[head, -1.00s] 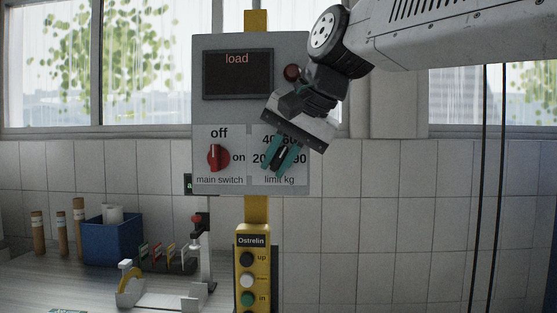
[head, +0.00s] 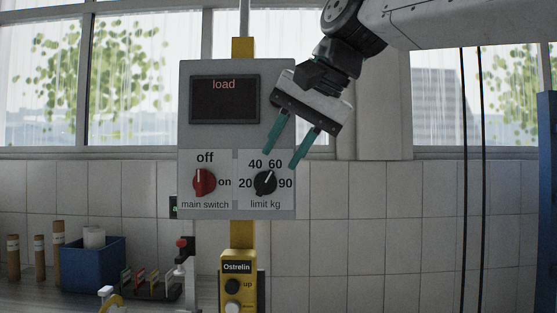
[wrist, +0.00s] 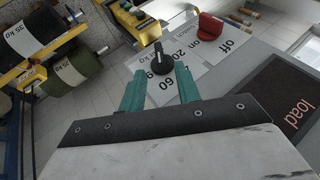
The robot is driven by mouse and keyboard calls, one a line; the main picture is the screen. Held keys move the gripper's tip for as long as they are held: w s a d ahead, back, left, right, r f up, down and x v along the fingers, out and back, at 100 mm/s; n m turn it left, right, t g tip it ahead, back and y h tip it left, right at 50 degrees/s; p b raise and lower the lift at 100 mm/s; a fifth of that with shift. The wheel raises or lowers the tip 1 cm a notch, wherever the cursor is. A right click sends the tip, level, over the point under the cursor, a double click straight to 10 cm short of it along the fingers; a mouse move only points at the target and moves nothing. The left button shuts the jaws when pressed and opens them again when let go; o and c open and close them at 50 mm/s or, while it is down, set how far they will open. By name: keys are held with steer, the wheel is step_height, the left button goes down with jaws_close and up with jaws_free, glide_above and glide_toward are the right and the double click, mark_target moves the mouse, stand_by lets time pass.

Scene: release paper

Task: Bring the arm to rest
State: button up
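My gripper (head: 291,144) hangs in front of the right part of the grey control panel (head: 215,136), above and right of the black limit knob (head: 265,182). Its two teal fingers are apart with nothing between them. In the wrist view the gripper (wrist: 160,84) is also open, and the knob (wrist: 158,58) shows beyond the fingertips, apart from them. The red main switch (head: 204,181) is left of the knob, its mark pointing up toward "off". The panel's screen (head: 224,99) reads "load".
A yellow post (head: 243,238) carries the panel and a yellow push-button box (head: 237,284). A blue bin (head: 93,262) stands on the bench at left. Two dark cables (head: 480,170) hang at right. In the wrist view, weight rolls (wrist: 38,35) lie at upper left.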

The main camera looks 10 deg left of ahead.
stand_by(0.4)
steer(key=s+d+f+m+h, duration=0.1)
steer(key=s+d+f+h, duration=0.3)
steer(key=d+f, duration=0.95)
steer(key=s+d+f+h, duration=0.1)
steer(key=s+d+f, duration=0.7)
steer(key=d, duration=0.9)
steer(key=s+d+f+g, duration=0.1)
steer(key=s+d+f, duration=0.2)
steer(key=f, duration=0.4)
steer(key=s+d+f+g+h, duration=0.1)
steer(key=s+d+f, duration=0.2)
steer(key=f, duration=0.3)
steer(key=shift+s+d+f+h, duration=0.3)
steer(key=shift+s+f, duration=0.1)
steer(key=shift+s, duration=0.2)
